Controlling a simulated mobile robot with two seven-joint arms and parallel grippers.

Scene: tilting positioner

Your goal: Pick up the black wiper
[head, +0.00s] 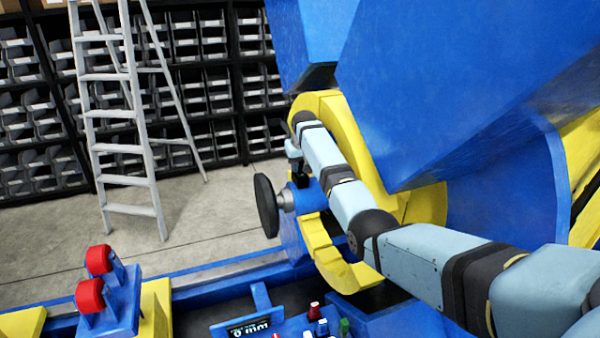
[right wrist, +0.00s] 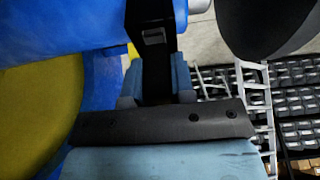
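The black wiper (right wrist: 153,38) shows at the top middle of the right wrist view as a dark block with a small grey patch and a narrower dark part below. My right gripper (right wrist: 156,72) has its light blue fingers on both sides of that narrower part. No gap shows between fingers and wiper, so the gripper looks shut on it. In the head view my right gripper (head: 296,163) points down at the wiper (head: 300,183), which is small and dark beside a blue housing. Whether the wiper touches the housing is unclear. My left gripper is out of view.
A black handwheel (head: 266,206) stands close left of the right gripper. The yellow ring (head: 345,130) and large blue positioner body (head: 450,80) crowd its right. Red rollers (head: 99,260) and a control panel (head: 318,328) are in front. Floor near the ladder (head: 130,150) is free.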

